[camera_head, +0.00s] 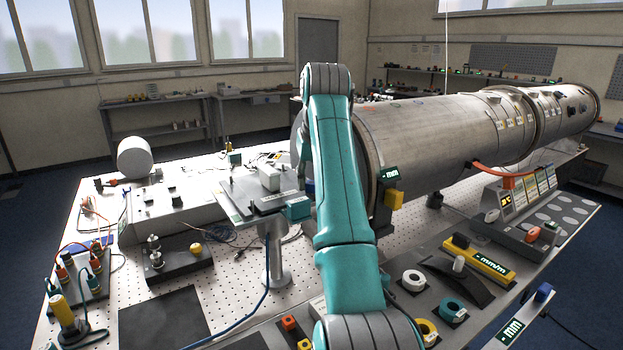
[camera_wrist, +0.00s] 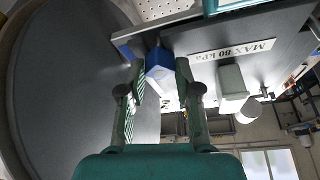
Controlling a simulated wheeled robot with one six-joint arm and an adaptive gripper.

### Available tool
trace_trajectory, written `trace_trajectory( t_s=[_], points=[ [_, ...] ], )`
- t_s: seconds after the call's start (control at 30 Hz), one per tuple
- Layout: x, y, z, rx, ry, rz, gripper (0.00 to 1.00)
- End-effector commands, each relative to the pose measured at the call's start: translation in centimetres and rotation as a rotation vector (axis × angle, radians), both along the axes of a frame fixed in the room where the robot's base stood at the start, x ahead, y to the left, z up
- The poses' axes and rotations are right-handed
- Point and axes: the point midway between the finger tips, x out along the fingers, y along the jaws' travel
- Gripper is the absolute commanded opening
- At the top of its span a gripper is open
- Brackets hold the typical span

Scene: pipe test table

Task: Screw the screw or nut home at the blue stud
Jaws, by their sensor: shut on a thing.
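In the wrist view my gripper (camera_wrist: 160,72) has its two fingers on either side of a blue block-like piece (camera_wrist: 158,57) and is shut on it. The piece has a pale lower face. It sits at the edge of a grey panel marked "MAX 80 kPa" (camera_wrist: 233,50). I cannot tell whether the blue piece is the nut or part of the stud, and no thread shows. In the head view my arm hides the gripper; a small blue patch (camera_head: 309,187) shows beside the arm, near the grey raised plate (camera_head: 240,205).
A large dark round pipe end (camera_wrist: 70,85) fills the left of the wrist view, close to the fingers. A grey-green block (camera_wrist: 232,80) stands on the panel to the right. In the head view the long steel pipe (camera_head: 430,130) lies right of my arm; several fixtures crowd the perforated table (camera_head: 225,285).

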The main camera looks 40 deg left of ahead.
Motion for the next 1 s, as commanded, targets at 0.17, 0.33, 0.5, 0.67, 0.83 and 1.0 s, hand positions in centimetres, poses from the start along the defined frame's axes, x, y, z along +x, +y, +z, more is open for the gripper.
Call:
trace_trajectory(
  t_s=[0.17, 0.33, 0.5, 0.67, 0.83, 1.0],
  points=[
    [-0.26, 0.22, -0.15, -0.003, 0.002, -0.219, 0.00],
    [-0.16, 0.12, -0.18, -0.003, 0.004, -0.308, 0.20],
    [-0.17, 0.11, -0.19, -0.003, 0.004, -0.309, 0.00],
    [-0.28, 0.26, -0.14, -0.004, 0.004, -0.422, 0.00],
    [-0.21, 0.20, -0.14, -0.004, 0.003, -0.590, 0.00],
    [-0.20, 0.17, -0.20, -0.004, 0.003, -0.638, 0.00]
  ],
)
